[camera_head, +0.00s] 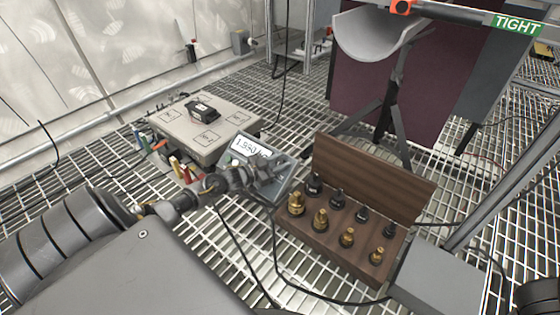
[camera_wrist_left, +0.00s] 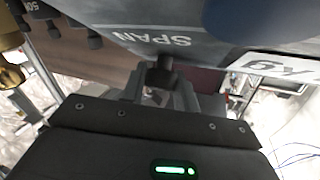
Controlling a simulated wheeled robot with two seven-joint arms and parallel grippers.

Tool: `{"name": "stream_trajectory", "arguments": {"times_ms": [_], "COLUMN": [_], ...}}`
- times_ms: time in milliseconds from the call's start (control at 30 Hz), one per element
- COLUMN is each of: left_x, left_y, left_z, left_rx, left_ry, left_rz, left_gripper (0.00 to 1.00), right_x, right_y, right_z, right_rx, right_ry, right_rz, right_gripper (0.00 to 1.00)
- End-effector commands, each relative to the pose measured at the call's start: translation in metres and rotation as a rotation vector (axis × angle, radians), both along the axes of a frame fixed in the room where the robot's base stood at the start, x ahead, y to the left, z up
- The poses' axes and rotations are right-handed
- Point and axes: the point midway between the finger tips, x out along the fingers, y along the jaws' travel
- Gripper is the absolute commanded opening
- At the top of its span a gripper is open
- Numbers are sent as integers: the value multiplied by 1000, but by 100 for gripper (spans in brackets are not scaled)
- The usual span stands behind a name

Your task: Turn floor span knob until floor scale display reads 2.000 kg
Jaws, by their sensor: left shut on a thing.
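The floor scale display (camera_head: 250,149) sits on a grey indicator box in the head view. It shows a number starting with 1; the later digits are too small to read surely. The floor span knob (camera_wrist_left: 164,74) is a small dark knob under the word SPAN in the left wrist view. My left gripper (camera_head: 268,177) is at the front of the indicator box and is shut on the knob, its fingers on both sides of it. In the head view the gripper hides the knob. My right gripper is not in view.
The scale platform (camera_head: 180,134) stands behind, with a black block (camera_head: 202,108) on it. A wooden box (camera_head: 335,250) of brass and dark weights stands right of the indicator. Cables lie over the grating. A grey half-pipe (camera_head: 375,42) is behind.

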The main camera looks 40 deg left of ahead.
Motion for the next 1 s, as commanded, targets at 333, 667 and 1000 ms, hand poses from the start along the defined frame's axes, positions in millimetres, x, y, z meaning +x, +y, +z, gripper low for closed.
{"name": "stream_trajectory", "arguments": {"times_ms": [333, 667, 1000], "left_x": [0, 0, 0], "left_y": [-2, -2, -2], "left_z": [-1, 0, 0], "left_rx": [76, 89, 89], "left_ry": [3, 2, 1], "left_rz": [-113, -131, -129], "left_gripper": [8, 8, 49], "right_x": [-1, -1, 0], "right_y": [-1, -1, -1], "right_z": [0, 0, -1], "right_rx": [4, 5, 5], "right_ry": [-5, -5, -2], "right_rz": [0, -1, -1], "right_gripper": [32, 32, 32]}}
